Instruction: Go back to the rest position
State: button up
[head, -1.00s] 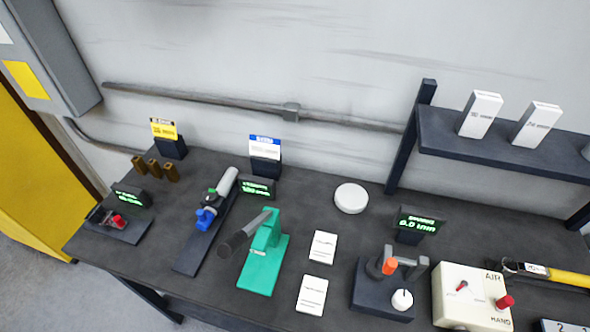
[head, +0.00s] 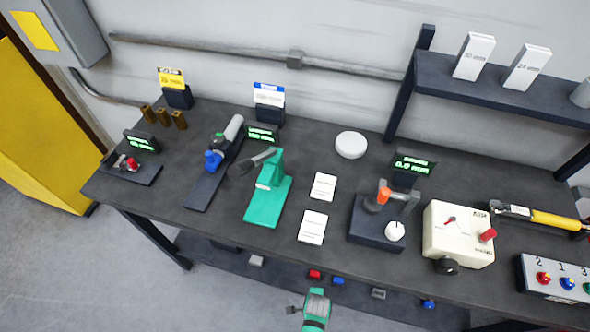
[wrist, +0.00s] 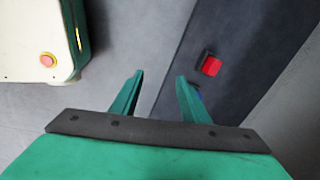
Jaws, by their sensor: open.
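My gripper (wrist: 158,78) shows in the wrist view with its two teal fingers apart and nothing between them. It points down over grey floor and the edge of a dark lower shelf (wrist: 225,30). In the head view a teal and grey part of my arm shows at the bottom middle, in front of the workbench (head: 130,205) and clear of it. The fingertips cannot be made out there.
The lower shelf holds a red block (wrist: 212,66) and other small coloured parts. On the bench stand a green press (head: 267,200), a dark gauge fixture (head: 375,232), a cream AIR/HAND box (head: 455,232) and a button panel (head: 555,285). Floor in front is clear.

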jog(key=s+a+r+n+t, duration=0.2)
jog(key=s+r+n+t, duration=0.2)
jog(key=r, duration=1)
jog(key=s+a+r+n+t, duration=0.3)
jog(key=r+n+t, duration=0.2)
jog(key=r, duration=1)
jog(key=s+a+r+n+t, duration=0.2)
jog(key=s+r+n+t, duration=0.2)
jog(key=r+n, duration=0.5)
notch_tip(320, 180, up, 5)
jog(key=shift+s+a+r+n+t, duration=0.2)
jog(key=shift+s+a+n+t, duration=0.1)
jog(key=shift+n, duration=0.1)
jog(key=shift+c, duration=1.4)
